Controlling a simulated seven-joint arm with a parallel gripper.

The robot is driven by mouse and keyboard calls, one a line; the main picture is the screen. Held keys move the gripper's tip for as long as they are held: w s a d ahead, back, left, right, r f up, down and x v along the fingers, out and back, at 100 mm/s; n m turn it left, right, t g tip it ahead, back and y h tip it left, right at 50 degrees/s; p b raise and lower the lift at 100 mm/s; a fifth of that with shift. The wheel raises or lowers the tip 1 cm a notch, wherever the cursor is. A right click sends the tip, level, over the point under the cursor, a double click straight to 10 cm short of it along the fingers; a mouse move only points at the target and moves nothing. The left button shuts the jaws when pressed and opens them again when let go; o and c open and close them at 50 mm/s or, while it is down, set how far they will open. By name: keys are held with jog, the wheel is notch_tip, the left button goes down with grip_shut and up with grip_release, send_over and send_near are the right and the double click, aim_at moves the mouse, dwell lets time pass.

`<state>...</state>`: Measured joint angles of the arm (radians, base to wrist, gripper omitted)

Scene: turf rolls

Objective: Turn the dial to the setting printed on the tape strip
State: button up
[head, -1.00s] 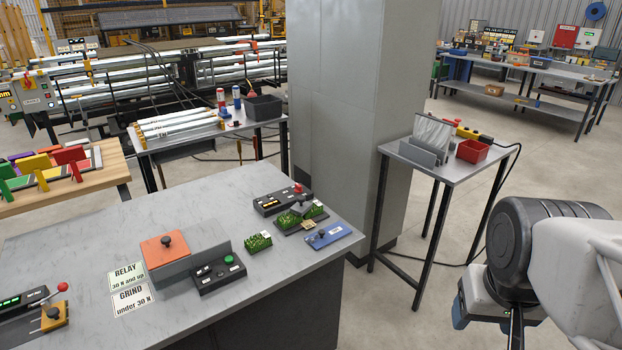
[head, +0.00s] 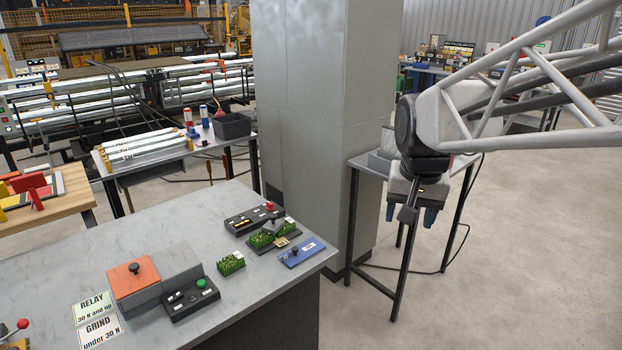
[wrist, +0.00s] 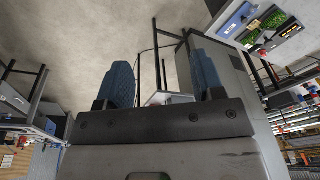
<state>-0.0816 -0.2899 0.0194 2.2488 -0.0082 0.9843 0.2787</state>
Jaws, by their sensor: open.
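A blue plate (head: 302,252) with a dark knob (head: 294,251) and a small white label (head: 309,246) lies at the right end of the grey table. It also shows at the upper right of the wrist view (wrist: 237,19). An orange-topped box (head: 133,278) carries another black knob (head: 134,268). I cannot tell which knob is the dial, and the label's print is too small to read. My gripper (head: 411,214), with blue fingers, is open and empty, pointing down right of the table, apart from both knobs. Its fingers frame empty space in the wrist view (wrist: 159,62).
Green turf pieces (head: 231,263) and a black box with a red knob (head: 250,219) stand near the blue plate. A black box with a green button (head: 190,299) is beside the orange-topped box. A grey pillar (head: 320,110) rises behind. The table's middle (head: 190,232) is clear.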

jog(key=w+a+m, duration=0.1)
jog(key=w+a, duration=0.2)
jog(key=w, duration=0.6)
jog(key=w+a+m, duration=0.1)
jog(key=w+a, duration=0.3)
jog(key=w, duration=0.4)
jog(key=m+g, duration=0.2)
jog(key=m, duration=0.3)
send_over(269, 203)
jog(key=f, duration=2.5)
jog(key=shift+w+f, duration=0.2)
jog(key=shift+f, duration=3.9)
jog(key=c, duration=0.9)
